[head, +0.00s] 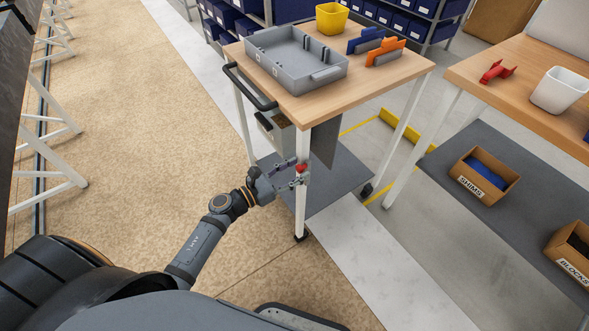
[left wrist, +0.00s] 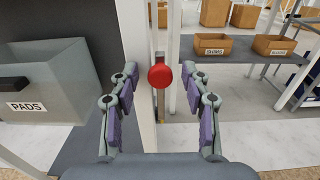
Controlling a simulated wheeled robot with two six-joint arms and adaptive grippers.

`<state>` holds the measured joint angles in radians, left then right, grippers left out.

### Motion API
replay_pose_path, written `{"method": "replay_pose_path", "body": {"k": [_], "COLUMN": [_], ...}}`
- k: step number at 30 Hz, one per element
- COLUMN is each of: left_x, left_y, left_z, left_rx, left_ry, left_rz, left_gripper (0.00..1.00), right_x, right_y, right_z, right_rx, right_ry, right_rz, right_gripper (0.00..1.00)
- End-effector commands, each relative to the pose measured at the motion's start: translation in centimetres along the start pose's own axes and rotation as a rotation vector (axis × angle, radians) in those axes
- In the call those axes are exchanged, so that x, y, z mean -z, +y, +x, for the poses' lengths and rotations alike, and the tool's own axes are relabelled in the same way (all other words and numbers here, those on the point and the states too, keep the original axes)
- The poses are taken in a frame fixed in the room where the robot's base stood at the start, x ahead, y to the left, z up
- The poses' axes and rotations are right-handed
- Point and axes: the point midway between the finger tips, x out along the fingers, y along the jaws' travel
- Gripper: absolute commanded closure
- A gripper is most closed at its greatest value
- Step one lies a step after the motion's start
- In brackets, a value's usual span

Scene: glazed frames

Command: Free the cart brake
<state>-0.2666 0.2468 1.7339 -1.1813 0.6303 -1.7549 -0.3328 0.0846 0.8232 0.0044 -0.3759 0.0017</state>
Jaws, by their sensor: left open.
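The cart (head: 412,72) has a wooden top, white legs, a black push handle (head: 248,88) and a grey lower shelf (head: 335,185). A red knob (head: 301,168), apparently the brake lever's end, shows at the near leg (head: 301,205). In the left wrist view the red knob (left wrist: 160,76) sits in front of a thin upright bar beside the white leg (left wrist: 136,70). My left gripper (head: 294,173) is open at the knob, with a finger on either side in the left wrist view (left wrist: 160,73). Gaps show between knob and fingers there. My right gripper is not in view.
A grey tray (head: 337,82), yellow bin (head: 331,18) and blue and orange tools stand on the cart. A grey PADS bin (left wrist: 45,85) hangs left of the leg. A workbench (head: 520,75) stands right, with SHIMS (head: 470,187) and BLOCKS boxes below. Floor left of the cart is clear.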

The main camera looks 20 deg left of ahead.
Motion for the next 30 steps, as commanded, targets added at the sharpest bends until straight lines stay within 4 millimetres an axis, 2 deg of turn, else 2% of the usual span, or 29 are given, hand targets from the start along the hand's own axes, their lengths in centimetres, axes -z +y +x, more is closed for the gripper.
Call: {"method": "replay_pose_path", "body": {"k": [7,17,30], "left_x": [0.05,0.04,0.17], "left_y": [-0.02,-0.01,-0.01], "left_z": [0.06,0.04,0.05], "left_rx": [0.000,0.000,0.000], "left_ry": [0.000,0.000,-0.004], "left_rz": [0.000,0.001,0.001], "left_gripper": [0.54,0.99,1.00], "right_x": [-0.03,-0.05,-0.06], "right_y": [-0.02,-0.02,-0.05], "right_z": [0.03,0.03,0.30], "right_rx": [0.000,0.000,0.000], "right_ry": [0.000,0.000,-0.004], "right_rz": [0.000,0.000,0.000], "right_gripper": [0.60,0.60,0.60]}}
